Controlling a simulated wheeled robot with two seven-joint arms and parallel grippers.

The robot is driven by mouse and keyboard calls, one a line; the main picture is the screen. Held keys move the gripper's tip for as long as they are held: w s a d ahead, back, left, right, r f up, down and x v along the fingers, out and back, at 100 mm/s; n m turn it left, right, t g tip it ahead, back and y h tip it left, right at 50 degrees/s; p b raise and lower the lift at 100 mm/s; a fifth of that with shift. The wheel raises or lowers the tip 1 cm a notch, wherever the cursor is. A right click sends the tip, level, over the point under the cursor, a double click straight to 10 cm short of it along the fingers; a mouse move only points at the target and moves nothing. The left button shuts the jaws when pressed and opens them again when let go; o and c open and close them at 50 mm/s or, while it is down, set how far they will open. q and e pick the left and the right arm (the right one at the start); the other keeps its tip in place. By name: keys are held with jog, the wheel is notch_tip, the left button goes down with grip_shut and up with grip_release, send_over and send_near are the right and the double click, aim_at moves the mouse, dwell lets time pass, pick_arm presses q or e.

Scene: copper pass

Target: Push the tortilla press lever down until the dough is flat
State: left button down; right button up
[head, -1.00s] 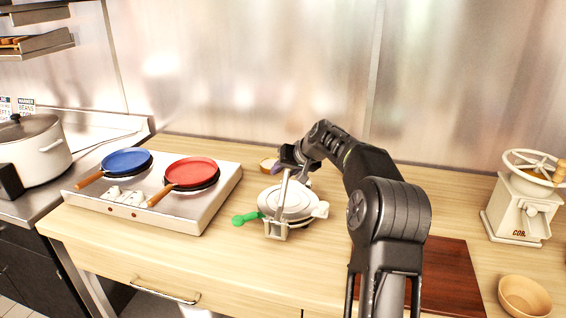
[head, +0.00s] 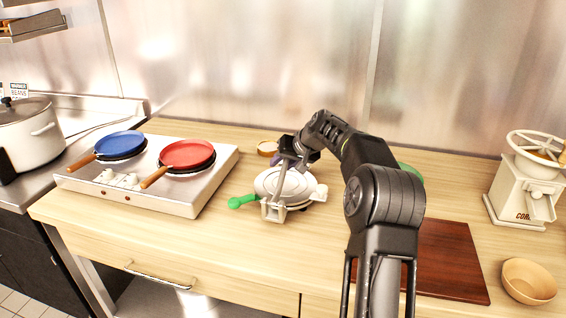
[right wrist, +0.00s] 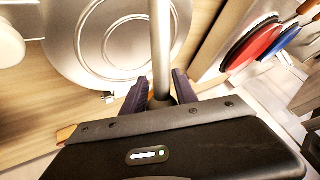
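The pale grey tortilla press (head: 268,183) stands on the wooden counter in the middle of the head view, with its round top plate lying about level. Its grey lever bar (head: 279,187) stands steeply up at the front of the press. The lever (right wrist: 160,40) also runs down the right wrist view to between my right fingers. My right gripper (head: 289,153) is at the lever's upper end, and its dark fingers (right wrist: 160,92) look shut on it from both sides. The round plate (right wrist: 110,45) fills the upper left there. The dough is hidden. My left gripper is not in view.
A two-plate griddle (head: 190,200) with a blue pan (head: 120,141) and a red pan (head: 187,153) stands left. A green-knobbed piece (head: 243,201) lies by the press. Right are a dark red board (head: 450,265), a wooden bowl (head: 528,280) and a grinder (head: 520,195).

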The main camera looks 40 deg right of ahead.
jog(key=o, duration=0.4)
jog(key=shift+r, duration=0.1)
jog(key=b+v, duration=0.1)
jog(key=v, duration=0.6)
jog(key=shift+s+r+b, duration=0.2)
jog(key=shift+s+b, duration=0.1)
